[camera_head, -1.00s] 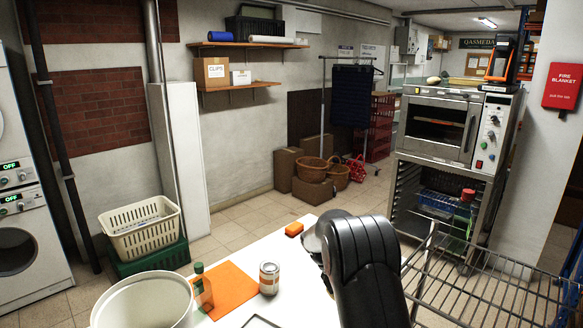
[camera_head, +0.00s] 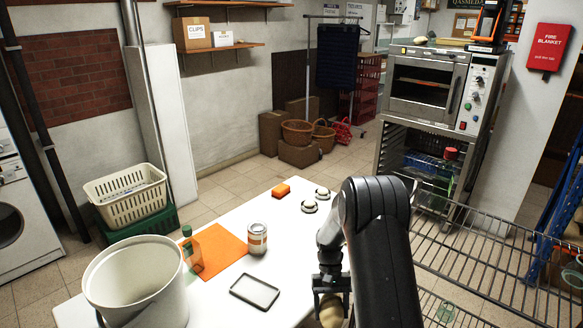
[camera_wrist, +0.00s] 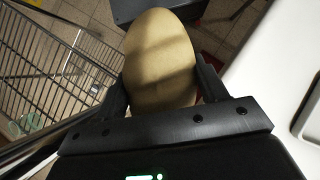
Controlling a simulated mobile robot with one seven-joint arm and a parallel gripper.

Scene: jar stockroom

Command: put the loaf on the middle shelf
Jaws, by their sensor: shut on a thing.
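The loaf (camera_wrist: 160,55) is a smooth tan oval. My gripper (camera_wrist: 161,82) is shut on it, with one black finger at each side. In the head view, my gripper (camera_head: 331,285) hangs at the table's right edge, and only part of the loaf (camera_head: 331,314) shows below it. A wire shelf rack stands to the right. Its upper wire shelf (camera_head: 490,240) and a lower wire shelf (camera_head: 450,308) show. I cannot tell which one is the middle shelf. Wire shelving (camera_wrist: 62,65) also shows left of the loaf in the wrist view.
The white table (camera_head: 215,300) carries a bucket (camera_head: 135,285), green-capped bottle (camera_head: 191,250), orange mat (camera_head: 222,248), can (camera_head: 257,238), dark tray (camera_head: 254,291), orange block (camera_head: 281,190) and two small round items (camera_head: 310,206).

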